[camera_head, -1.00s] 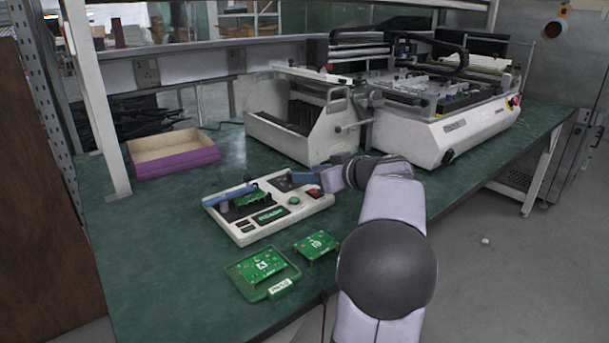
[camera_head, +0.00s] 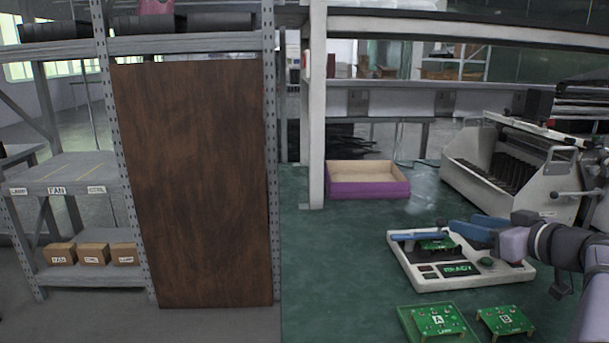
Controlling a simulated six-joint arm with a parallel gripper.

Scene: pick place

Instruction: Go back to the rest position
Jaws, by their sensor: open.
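My gripper (camera_head: 462,229) reaches in from the right with blue fingers, above the white test device (camera_head: 412,268) on the green table. It is open. A green circuit board (camera_head: 438,244) sits on the device, near the fingertips and a blue bar (camera_head: 415,236). I cannot tell whether the fingers touch the board. Two more green boards lie in front of the device: one marked A (camera_head: 437,321) in a green tray, and one marked B (camera_head: 506,320) to its right. The lower edge of the tray is cut off by the picture.
A purple-sided open box (camera_head: 372,189) stands at the back of the table (camera_head: 335,265). A large machine (camera_head: 510,165) stands at the right. At the left are a brown panel (camera_head: 195,180) and a shelf with small cartons (camera_head: 93,254). The table's left part is clear.

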